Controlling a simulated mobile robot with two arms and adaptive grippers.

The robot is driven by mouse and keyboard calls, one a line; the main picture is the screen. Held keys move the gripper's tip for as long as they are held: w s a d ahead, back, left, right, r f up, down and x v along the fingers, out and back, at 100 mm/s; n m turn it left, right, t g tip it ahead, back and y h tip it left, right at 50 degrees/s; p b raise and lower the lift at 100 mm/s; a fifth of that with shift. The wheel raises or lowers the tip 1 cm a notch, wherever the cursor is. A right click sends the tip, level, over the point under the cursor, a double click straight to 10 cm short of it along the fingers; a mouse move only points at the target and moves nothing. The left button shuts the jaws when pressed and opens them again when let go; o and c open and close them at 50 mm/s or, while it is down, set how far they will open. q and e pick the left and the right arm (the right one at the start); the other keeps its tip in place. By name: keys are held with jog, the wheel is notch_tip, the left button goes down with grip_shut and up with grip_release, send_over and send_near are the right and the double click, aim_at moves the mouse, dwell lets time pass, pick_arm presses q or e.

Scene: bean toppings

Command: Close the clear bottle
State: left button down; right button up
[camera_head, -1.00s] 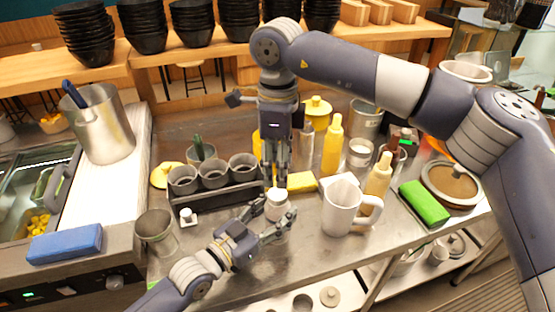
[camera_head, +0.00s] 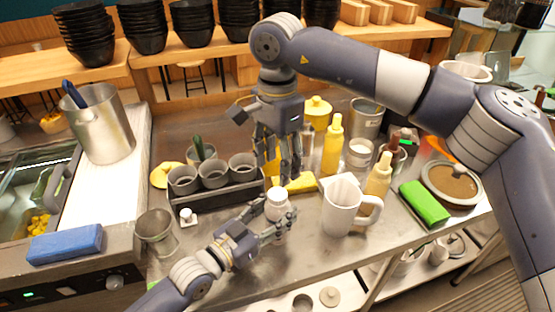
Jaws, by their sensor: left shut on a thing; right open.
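The small clear bottle (camera_head: 278,207) stands upright near the front middle of the steel counter, with a white top (camera_head: 278,194). Whether that top is a fully seated cap is too small to tell. My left gripper (camera_head: 280,220) comes in low from the left and is shut on the bottle. My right gripper (camera_head: 285,172) points down above and just behind the bottle. Its fingers are apart and empty, clear of the white top.
A white mug (camera_head: 341,208) and a tan squeeze bottle (camera_head: 378,180) stand to the right. A dark rack of grey cups (camera_head: 216,195) is at left, with a small white piece (camera_head: 187,216) before it. A yellow block (camera_head: 301,184) lies behind the bottle.

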aim_at(278, 193)
jog(key=shift+f, duration=4)
jog(key=c, duration=1.1)
jog(key=m, duration=0.5)
jog(key=shift+m, duration=0.3)
jog(key=m, duration=0.5)
jog(key=shift+m, duration=0.3)
jog(key=m, duration=1)
jog(key=o, duration=1.2)
jog(key=shift+c, duration=0.2)
